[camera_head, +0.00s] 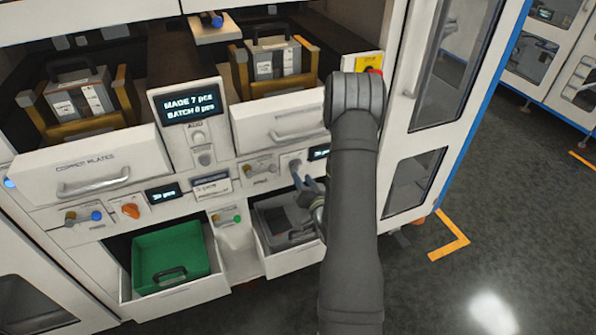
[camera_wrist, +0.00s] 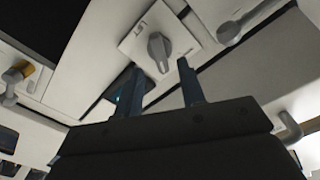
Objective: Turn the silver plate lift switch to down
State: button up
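The silver plate lift switch, a grey rotary knob on a white square plate, appears to be the one at the upper middle of the wrist view (camera_wrist: 158,48). Its narrow grip points down the picture, toward the gap between my fingers. In the head view the switch (camera_head: 294,163) is small, on the panel below the right drawer, and its setting cannot be read. My gripper (camera_wrist: 160,86) is open and empty, with its two dark fingers apart on either side below the knob. In the head view my gripper (camera_head: 308,186) is just below the switch, partly hidden by my arm.
Beside the switch is a small display (camera_head: 320,152). Above it is the right drawer with a handle (camera_head: 298,135). Below, an open drawer holds a grey bin (camera_head: 262,214); another holds a green bin (camera_head: 150,250). An orange knob (camera_head: 130,211) is on the left panel.

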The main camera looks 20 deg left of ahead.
aim_at(297, 169)
jog(key=x, duration=0.5)
grip_shut()
